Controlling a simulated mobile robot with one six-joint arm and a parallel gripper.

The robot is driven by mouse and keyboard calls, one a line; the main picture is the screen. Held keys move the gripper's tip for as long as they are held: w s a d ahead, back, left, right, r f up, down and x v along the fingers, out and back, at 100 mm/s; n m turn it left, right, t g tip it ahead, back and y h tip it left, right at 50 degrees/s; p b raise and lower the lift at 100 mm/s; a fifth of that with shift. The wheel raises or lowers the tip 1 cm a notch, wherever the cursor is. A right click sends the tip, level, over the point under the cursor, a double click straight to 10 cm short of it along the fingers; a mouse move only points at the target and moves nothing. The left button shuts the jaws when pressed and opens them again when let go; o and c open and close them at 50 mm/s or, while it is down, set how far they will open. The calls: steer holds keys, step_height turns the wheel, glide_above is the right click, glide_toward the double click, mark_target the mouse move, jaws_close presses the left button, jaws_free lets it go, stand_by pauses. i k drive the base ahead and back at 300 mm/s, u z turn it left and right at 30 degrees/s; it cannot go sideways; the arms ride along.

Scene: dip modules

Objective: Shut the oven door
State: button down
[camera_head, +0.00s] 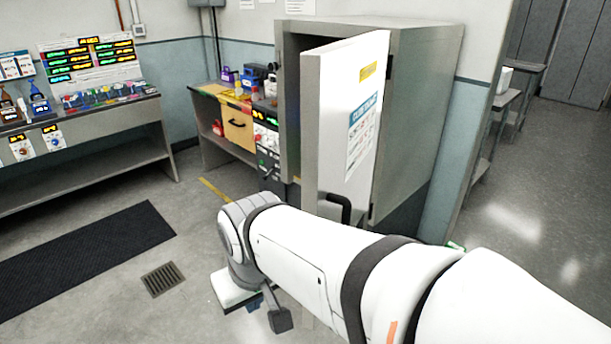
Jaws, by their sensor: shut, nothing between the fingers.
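The oven is a tall grey metal cabinet (425,110) standing against the back wall right of centre. Its pale door (350,120) stands open, swung out towards me, with a dark gap between its left edge and the cabinet frame. The door carries a yellow label and a blue-and-white sheet. A black handle (335,206) sits low on the door, just above my arm. My gripper (268,312) is low in front of the door, below and left of the handle, partly hidden by my wrist. It looks shut and empty, apart from the door.
A bench with a panel of lit displays (88,55) stands at the left. A black mat (85,255) and a floor drain (163,279) lie on open floor at left.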

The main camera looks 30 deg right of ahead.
mark_target(342, 83)
steer(key=u, duration=0.1)
steer(key=k, duration=0.4)
steer(key=z, duration=1.2)
steer(key=i, duration=1)
steer(key=z, duration=0.2)
steer(key=k, duration=0.25)
steer(key=z, duration=0.1)
